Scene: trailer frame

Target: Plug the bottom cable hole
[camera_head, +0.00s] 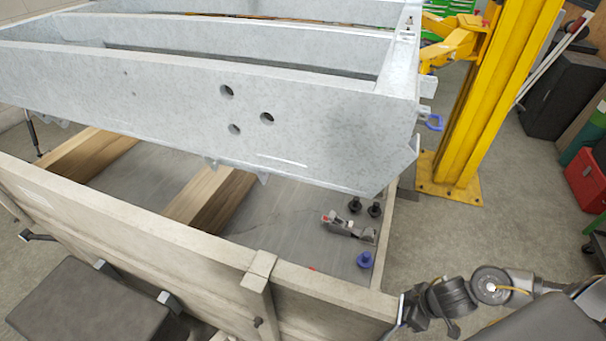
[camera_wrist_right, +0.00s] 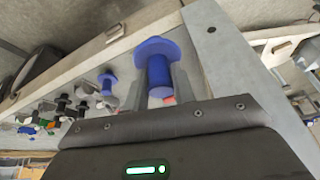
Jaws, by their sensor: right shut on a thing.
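The galvanised trailer frame (camera_head: 180,90) shows a cluster of three round holes in its front face. The bottom cable hole (camera_head: 234,129) is the lowest of them and looks empty. In the right wrist view my right gripper (camera_wrist_right: 160,88) is shut on a blue plug (camera_wrist_right: 157,62), its wide flange facing away from the palm. In the head view my right arm reaches the crate's front right corner; the held plug cannot be made out there. A second blue plug (camera_head: 365,259) stands on the crate floor and also shows in the wrist view (camera_wrist_right: 107,83). My left gripper is not in view.
The wooden crate wall (camera_head: 150,225) runs below the frame, near my right arm. Black plugs (camera_head: 355,205) and a grey metal tool (camera_head: 348,226) lie in the crate's right end. A yellow lift post (camera_head: 500,90) stands right of the frame. Floor (camera_head: 440,235) is free right of the crate.

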